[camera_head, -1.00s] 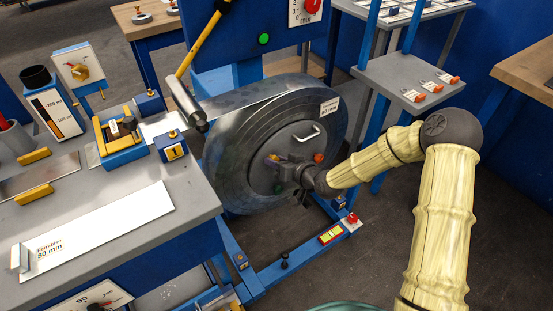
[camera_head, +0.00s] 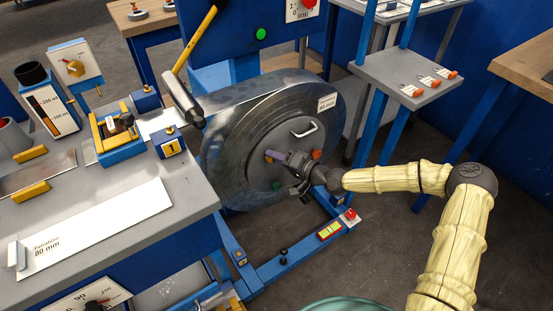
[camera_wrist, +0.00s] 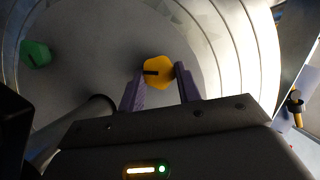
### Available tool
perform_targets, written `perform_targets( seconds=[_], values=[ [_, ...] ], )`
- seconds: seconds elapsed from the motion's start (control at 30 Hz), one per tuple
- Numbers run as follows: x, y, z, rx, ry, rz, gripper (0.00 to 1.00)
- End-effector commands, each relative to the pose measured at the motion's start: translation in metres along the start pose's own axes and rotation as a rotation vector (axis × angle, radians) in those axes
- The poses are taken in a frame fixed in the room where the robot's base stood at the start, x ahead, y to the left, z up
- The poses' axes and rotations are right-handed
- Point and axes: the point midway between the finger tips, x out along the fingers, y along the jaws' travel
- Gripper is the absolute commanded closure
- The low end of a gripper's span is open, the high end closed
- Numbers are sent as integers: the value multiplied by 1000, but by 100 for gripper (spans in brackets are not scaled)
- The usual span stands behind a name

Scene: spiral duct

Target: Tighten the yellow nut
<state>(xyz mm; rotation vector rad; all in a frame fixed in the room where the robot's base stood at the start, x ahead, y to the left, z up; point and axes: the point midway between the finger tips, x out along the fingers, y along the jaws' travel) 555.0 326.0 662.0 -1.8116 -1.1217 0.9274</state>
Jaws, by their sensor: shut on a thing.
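The yellow nut (camera_wrist: 158,71) sits on the grey round face of the spool (camera_head: 237,150) and has a dark slot or mark on it. In the wrist view it lies between the tips of my two purple fingers. My gripper (camera_wrist: 161,80) is shut on it. In the head view the yellow nut (camera_head: 268,158) shows just left of my gripper (camera_head: 273,157), partly covered by the fingers. A green nut (camera_wrist: 36,54) is at the left in the wrist view, and an orange-red nut (camera_head: 317,155) is right of my gripper in the head view.
A white handle (camera_head: 304,130) stands out from the spool face above my wrist. A blue floor frame (camera_head: 290,262) runs below. A grey workbench (camera_head: 185,195) is at the left and a small shelf (camera_head: 400,80) at the upper right. The floor at the lower right is clear.

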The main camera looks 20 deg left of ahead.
Motion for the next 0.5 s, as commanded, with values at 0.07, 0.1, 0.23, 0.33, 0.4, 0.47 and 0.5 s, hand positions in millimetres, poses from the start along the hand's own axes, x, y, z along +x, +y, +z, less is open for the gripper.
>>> perform_targets(
  seconds=[0.07,0.1,0.23,0.33,0.4,0.47,0.5],
  values=[
    [0,2,-1,10,3,-1,89],
    [0,2,-1,12,3,-2,89],
    [0,1,-1,13,3,-3,89],
    [0,1,-1,13,3,-2,89],
    [0,1,-1,12,3,-2,89],
    [0,1,-1,12,3,-2,61],
    [0,1,-1,12,3,-2,53]
  ],
)
